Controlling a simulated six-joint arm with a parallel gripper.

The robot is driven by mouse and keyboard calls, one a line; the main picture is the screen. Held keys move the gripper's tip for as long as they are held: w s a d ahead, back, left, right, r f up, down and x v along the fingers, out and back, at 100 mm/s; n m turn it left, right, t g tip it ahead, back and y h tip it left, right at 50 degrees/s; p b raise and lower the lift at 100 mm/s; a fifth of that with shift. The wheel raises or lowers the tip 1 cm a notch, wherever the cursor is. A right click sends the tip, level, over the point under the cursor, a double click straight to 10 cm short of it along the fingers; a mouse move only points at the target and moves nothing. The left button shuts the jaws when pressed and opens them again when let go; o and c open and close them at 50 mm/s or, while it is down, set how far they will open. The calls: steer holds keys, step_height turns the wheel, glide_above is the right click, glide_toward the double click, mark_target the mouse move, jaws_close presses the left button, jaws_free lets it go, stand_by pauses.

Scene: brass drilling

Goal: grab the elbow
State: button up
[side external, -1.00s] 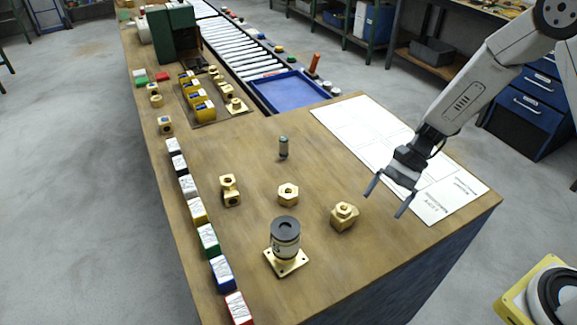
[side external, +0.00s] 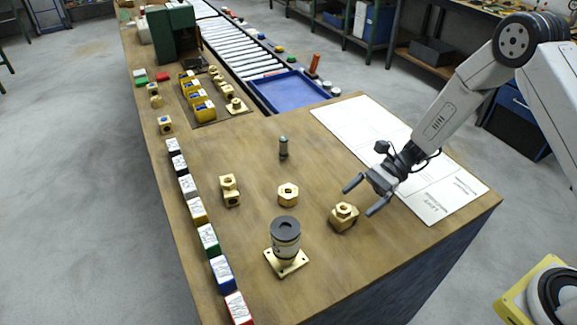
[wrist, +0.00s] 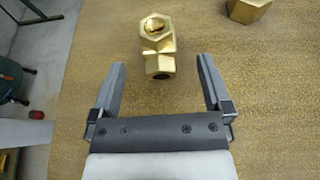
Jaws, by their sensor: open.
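A brass fitting with two hex ends (side external: 343,217), which looks like the elbow, lies on the bench near its right front edge. In the wrist view the fitting (wrist: 158,45) sits ahead of my gripper, one opening facing up and the other toward me. My gripper (side external: 358,200) is open and empty, just right of and above the fitting in the side view.
A brass hex piece (side external: 288,194) and another brass fitting (side external: 230,190) stand to the left. A black-topped cylinder on a brass flange (side external: 286,250) stands in front. A small dark cylinder (side external: 283,147) is behind. A white printed sheet (side external: 440,190) lies flat at right.

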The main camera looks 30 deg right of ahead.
mark_target(344, 213)
steer(key=shift+x, duration=2.75)
steer(key=shift+d, duration=0.1)
jaws_close()
